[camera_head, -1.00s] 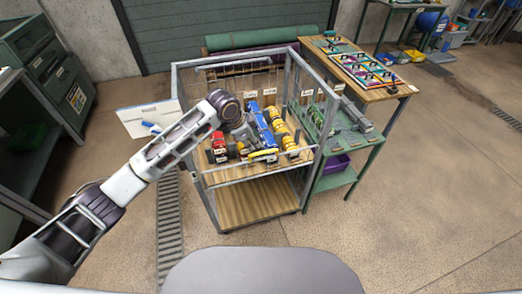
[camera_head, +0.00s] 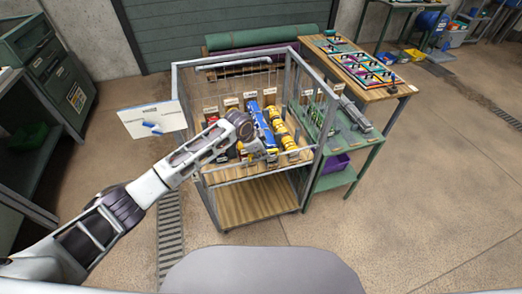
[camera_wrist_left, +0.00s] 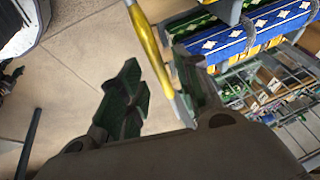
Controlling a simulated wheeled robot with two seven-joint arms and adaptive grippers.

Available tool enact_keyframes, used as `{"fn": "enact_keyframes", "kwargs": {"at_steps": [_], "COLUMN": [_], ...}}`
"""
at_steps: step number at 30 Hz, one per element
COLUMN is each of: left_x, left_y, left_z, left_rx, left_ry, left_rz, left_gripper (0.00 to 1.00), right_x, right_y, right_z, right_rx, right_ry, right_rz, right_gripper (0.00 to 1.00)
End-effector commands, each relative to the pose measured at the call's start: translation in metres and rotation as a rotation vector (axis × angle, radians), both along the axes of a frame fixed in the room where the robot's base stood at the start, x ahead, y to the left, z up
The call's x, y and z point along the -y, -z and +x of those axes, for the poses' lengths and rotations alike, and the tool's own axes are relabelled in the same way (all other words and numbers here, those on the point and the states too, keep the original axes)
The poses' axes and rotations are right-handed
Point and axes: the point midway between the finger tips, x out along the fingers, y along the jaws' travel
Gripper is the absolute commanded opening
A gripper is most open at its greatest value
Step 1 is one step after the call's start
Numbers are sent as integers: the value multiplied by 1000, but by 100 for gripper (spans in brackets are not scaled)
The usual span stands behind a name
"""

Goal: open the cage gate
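The cage (camera_head: 182,118) is a grey-framed, wire-sided cart with a wooden shelf and a lower wooden deck. A yellow bar (camera_wrist_left: 148,38), apparently a handle on the cage's front, runs between the fingers of my left gripper (camera_wrist_left: 156,66) in the left wrist view. The green fingers are apart, and the bar lies closer to the right-hand finger; I cannot tell whether they touch. In the head view my left arm reaches over the cage front, and its wrist hides most of the hand and handle. My right gripper is in neither view.
The floor (camera_head: 400,230) in front and to the right is clear.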

Motion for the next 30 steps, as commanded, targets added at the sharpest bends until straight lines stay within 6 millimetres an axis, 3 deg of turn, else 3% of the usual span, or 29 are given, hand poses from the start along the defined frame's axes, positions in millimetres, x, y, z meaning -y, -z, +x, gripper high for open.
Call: {"fn": "enact_keyframes", "kwargs": {"at_steps": [12, 20, 30], "left_x": [1, 1, 1], "left_y": [3, 3, 3], "left_z": [1, 1, 1], "left_rx": [1, 1, 1], "left_ry": [0, 0, 0], "left_rz": [0, 0, 0], "left_gripper": [34, 0, 0], "right_x": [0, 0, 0], "right_y": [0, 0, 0], "right_z": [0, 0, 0], "right_rx": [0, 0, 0], "right_ry": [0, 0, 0], "right_rz": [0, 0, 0], "right_gripper": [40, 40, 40]}}
